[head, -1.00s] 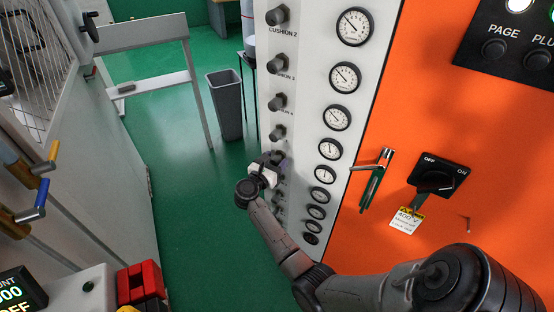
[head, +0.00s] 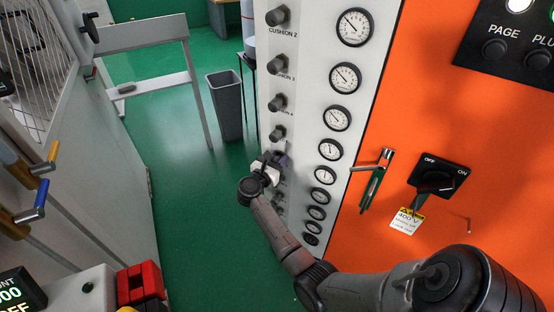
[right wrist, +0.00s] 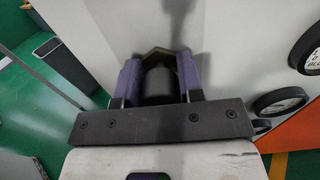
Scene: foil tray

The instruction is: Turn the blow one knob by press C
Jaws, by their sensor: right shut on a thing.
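A column of dark round knobs runs down the white panel (head: 308,75), with gauges beside it. The labels I can read, on the upper knobs (head: 278,64), begin with CUSHION. My right gripper (head: 279,160) is at a lower knob of this column and partly covers it. In the right wrist view the two purple-grey fingers (right wrist: 158,75) are shut on a dark knob (right wrist: 157,88), one on each side. The label of the held knob is hidden, so I cannot tell its name. My left gripper is not in view.
An orange cabinet (head: 420,90) with a silver handle (head: 376,178) and a black rotary switch (head: 437,178) stands right of the gauges. A grey bin (head: 226,105) stands on the green floor at the back. The floor left of the panel is open.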

